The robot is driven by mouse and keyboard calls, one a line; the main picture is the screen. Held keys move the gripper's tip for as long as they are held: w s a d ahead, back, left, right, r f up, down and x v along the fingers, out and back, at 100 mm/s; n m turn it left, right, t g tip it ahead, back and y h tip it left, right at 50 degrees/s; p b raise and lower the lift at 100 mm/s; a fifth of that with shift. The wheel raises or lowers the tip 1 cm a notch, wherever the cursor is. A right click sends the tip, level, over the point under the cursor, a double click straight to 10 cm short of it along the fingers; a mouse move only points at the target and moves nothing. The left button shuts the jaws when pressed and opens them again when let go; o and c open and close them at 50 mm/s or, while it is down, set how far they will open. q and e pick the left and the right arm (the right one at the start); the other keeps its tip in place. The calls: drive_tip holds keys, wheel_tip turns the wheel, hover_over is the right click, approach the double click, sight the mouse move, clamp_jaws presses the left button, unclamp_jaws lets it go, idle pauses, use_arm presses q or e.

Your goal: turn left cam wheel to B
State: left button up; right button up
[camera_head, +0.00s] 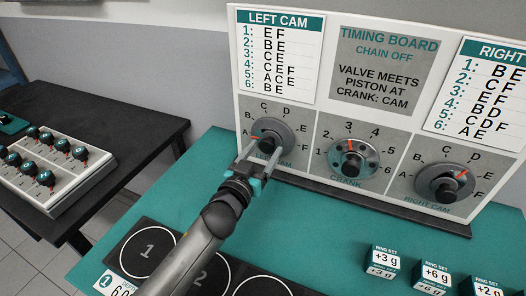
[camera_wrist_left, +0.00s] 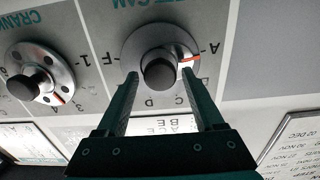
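The left cam wheel (camera_head: 285,131) is a grey disc with a dark central knob on the timing board, with letters A to F around it. It also shows, upside down, in the left wrist view (camera_wrist_left: 140,42). There its red-orange mark (camera_wrist_left: 187,59) points close to the letter A. My left gripper (camera_head: 259,155) is open in front of the wheel. In the left wrist view its fingertips (camera_wrist_left: 159,76) lie either side of the dark knob, with gaps visible. Whether they reach the knob's depth is hard to tell. My right gripper is not in view.
The crank wheel (camera_head: 365,152) is just right of the left cam wheel, and the right cam wheel (camera_head: 458,176) is further right. Ring set boxes (camera_head: 382,262) stand on the teal table (camera_head: 330,215). A tray of dark knobs (camera_head: 50,193) is on the black table at left.

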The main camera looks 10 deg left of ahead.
use_arm(q)
clamp_jaws()
idle(0.3)
drive_tip(key=m+p, duration=0.1)
drive_tip(key=m, duration=0.2)
drive_tip(key=shift+m, duration=2.3)
drive_tip(key=shift+o, duration=1.3)
unclamp_jaws()
